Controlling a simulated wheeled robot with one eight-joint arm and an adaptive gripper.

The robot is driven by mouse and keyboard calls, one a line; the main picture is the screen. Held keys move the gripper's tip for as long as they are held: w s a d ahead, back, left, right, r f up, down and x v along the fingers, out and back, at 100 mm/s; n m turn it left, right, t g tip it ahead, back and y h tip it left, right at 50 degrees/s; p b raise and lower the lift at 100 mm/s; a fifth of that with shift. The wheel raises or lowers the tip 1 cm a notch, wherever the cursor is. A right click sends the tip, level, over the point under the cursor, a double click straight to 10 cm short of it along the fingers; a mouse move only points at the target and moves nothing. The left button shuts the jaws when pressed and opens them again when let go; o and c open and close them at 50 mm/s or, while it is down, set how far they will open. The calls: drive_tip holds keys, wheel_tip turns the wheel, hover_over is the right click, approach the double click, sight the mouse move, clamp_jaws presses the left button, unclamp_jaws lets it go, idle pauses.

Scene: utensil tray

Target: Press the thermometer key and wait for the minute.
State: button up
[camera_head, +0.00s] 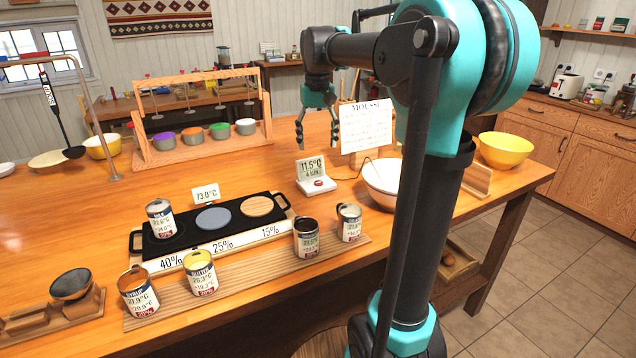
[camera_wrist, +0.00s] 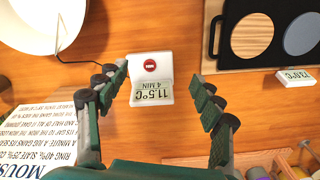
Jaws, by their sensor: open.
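The thermometer is a small white unit (camera_head: 316,186) on the wooden counter. Its raised display (camera_head: 311,168) reads 11.5°C and 4 MIN. Its round red key (camera_wrist: 150,66) faces up in the wrist view, and nothing touches it. A cord runs from the unit to a white bowl (camera_head: 382,180). My gripper (camera_head: 318,132) is open and empty, pointing down above and behind the unit in the head view. In the wrist view the open fingers (camera_wrist: 159,78) frame the unit from either side, with a gap to it.
A MOUSSE card (camera_head: 366,127) stands right of my gripper. A black board (camera_head: 165,243) with three round spots, marked 40%, 25% and 15%, lies front left; a can (camera_head: 160,218) stands on the 40% spot. A 73.0°C display (camera_head: 205,193) is behind it. Several cans stand in front.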

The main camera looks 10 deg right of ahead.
drive_tip(key=shift+w+m, duration=0.15)
drive_tip(key=shift+m, duration=0.15)
drive_tip(key=c, duration=0.5)
drive_tip(key=shift+w+d+m, duration=0.1)
drive_tip(key=shift+w+m, duration=0.1)
drive_tip(key=shift+m, duration=0.4)
drive_tip(key=shift+c, duration=1.1)
drive_tip(key=m, duration=0.1)
drive_tip(key=w+m, duration=0.1)
drive_tip(key=m, duration=0.1)
drive_tip(key=w+m, duration=0.1)
drive_tip(key=m, duration=0.1)
drive_tip(key=shift+d+r, duration=0.1)
drive_tip(key=shift+d, duration=0.15)
drive_tip(key=c, duration=0.7)
drive_tip(key=m, duration=0.1)
drive_tip(key=w+m, duration=0.1)
drive_tip(key=m, duration=0.1)
drive_tip(key=shift+d, duration=0.2)
clamp_jaws()
drive_tip(key=m, duration=0.1)
drive_tip(key=w+m, duration=0.1)
drive_tip(key=m, duration=0.2)
drive_tip(key=shift+w+d+m, duration=0.2)
drive_tip(key=shift+w+m, duration=0.05)
drive_tip(key=shift+m, duration=0.15)
